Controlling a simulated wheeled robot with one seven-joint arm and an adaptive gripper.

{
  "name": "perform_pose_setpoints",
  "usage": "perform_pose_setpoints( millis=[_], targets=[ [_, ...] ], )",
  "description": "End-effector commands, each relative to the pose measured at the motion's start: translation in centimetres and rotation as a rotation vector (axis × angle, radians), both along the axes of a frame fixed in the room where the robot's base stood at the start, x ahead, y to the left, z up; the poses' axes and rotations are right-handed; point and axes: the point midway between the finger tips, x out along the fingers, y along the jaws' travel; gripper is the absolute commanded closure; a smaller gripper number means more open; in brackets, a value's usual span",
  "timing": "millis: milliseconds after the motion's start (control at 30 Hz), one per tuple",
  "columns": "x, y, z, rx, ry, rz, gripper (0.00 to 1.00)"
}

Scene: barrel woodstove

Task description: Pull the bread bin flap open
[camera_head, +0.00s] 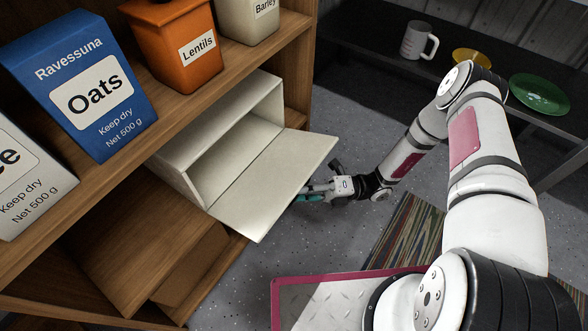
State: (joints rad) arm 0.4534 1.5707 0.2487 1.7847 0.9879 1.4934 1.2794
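The cream bread bin (178,156) sits on a lower shelf of the wooden unit. Its flap (270,185) is hinged down and sticks out from the bin, roughly level, with the empty-looking inside partly showing. My gripper (310,193) is at the flap's outer right edge, near its front corner. The fingertips are partly hidden beside or under the flap edge. I cannot tell whether they touch it or whether they are open or shut.
A blue oats box (85,90), an orange lentils canister (180,45) and a barley canister (248,15) stand on the shelf above. A dark bench at the back holds a mug (415,42) and a green plate (540,95). A striped rug (405,240) lies on the grey floor.

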Motion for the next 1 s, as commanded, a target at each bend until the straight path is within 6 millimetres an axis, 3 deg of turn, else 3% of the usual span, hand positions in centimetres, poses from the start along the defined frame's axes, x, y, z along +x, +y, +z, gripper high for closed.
perform_pose_setpoints(
  millis=[300, 900, 933, 1000],
  targets=[
    [-1.3, -0.1, -2.6, -0.003, 0.004, 0.005, 1.0],
    [-1.4, 0.0, -3.1, -0.003, 0.003, 0.004, 1.0],
    [-1.4, 0.0, -3.1, -0.003, 0.003, 0.004, 0.84],
    [-1.4, 0.0, -3.0, -0.003, 0.003, 0.003, 0.72]
  ],
)
